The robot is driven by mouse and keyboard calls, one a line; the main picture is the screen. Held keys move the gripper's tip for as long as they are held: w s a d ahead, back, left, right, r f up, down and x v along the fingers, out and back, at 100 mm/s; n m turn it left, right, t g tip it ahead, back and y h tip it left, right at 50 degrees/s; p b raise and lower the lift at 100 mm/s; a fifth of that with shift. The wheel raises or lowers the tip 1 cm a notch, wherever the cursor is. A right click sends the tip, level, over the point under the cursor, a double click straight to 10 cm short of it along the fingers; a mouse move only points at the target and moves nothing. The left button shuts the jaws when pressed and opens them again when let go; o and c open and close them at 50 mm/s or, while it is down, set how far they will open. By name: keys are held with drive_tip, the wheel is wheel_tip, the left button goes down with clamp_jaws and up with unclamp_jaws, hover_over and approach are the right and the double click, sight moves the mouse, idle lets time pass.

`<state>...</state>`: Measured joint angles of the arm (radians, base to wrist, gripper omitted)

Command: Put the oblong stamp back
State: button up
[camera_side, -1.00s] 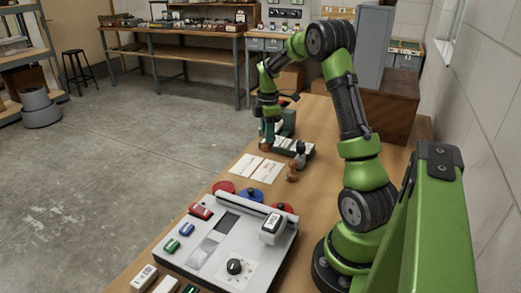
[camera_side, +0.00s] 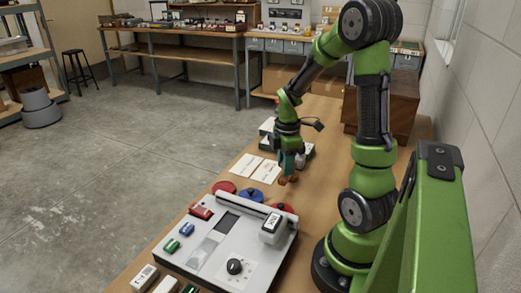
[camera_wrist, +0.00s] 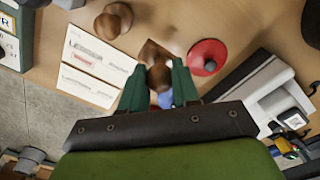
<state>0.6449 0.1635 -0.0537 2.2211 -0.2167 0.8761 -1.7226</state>
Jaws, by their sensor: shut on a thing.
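My gripper (camera_side: 289,170) is low over the bench, beside the white cards. In the wrist view its two green fingers (camera_wrist: 158,70) are shut on a brown wooden stamp (camera_wrist: 154,50). The stamp's lower end shows beyond the fingers; its exact outline is hard to tell. Another wooden stamp (camera_wrist: 112,21) with a rounded top stands apart on the bench, up and left of the held one. The stamp rack (camera_side: 267,126) is behind my gripper in the side view and partly hidden; its edge shows at the wrist view's left (camera_wrist: 9,50).
White cards (camera_wrist: 88,65) lie on the bench. A red ink pad (camera_wrist: 207,58) is right of the held stamp; a blue pad (camera_side: 250,195) lies near it. The grey console (camera_side: 205,262) with a knob fills the front of the bench.

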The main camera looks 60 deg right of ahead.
drive_tip(key=shift+f, duration=2.05)
drive_tip(key=shift+f, duration=0.1)
drive_tip(key=o, duration=0.9)
drive_tip(key=shift+c, duration=0.2)
wheel_tip(320, 180, up, 12)
drive_tip(key=shift+f, duration=0.1)
drive_tip(key=a+r+m+t, duration=0.2)
drive_tip(key=a+r+m, duration=0.1)
drive_tip(key=a, duration=0.4)
drive_tip(key=a+r+m+t+y, duration=0.1)
drive_tip(key=a+r+m+t, duration=0.1)
drive_tip(key=a+m, duration=0.3)
drive_tip(key=a+r+m+t+y, duration=0.1)
drive_tip(key=a+r+m+t, duration=0.2)
drive_tip(key=a, duration=0.8)
drive_tip(key=shift+s+a+r+m, duration=0.2)
drive_tip(key=shift+r+m, duration=0.25)
drive_tip(key=shift+m, duration=0.55)
